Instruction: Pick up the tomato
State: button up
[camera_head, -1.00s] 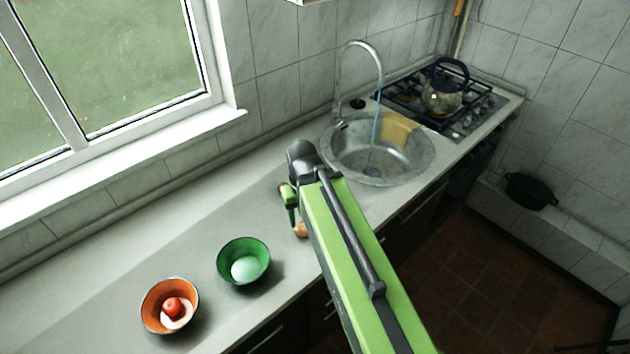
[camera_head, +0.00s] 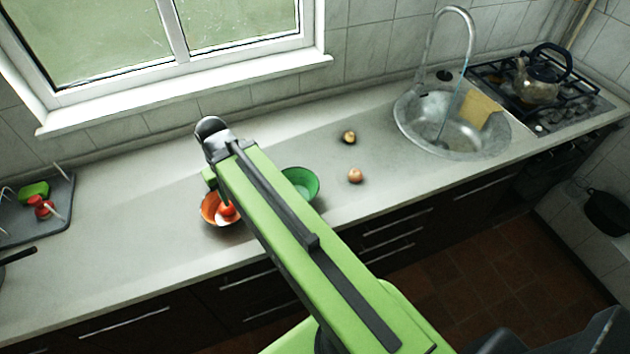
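A small round red thing that looks like the tomato (camera_head: 227,209) sits in an orange bowl (camera_head: 206,205) on the counter. My arm crosses the picture and hides the bowl's right side. My gripper (camera_head: 215,190) hangs at the far end of the arm, over or just behind the orange bowl. Only a green part of it shows, mostly hidden by the arm, so its fingers and any contact with the tomato cannot be made out.
Two brownish round items (camera_head: 349,137) (camera_head: 355,176) lie farther right, before the sink (camera_head: 408,122). A grey tray (camera_head: 62,190) with red and green items is at left. The counter between is clear.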

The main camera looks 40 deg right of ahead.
aim_at(354, 175)
jog(key=u, duration=2)
jog(key=k, duration=0.9)
jog(key=z, duration=0.2)
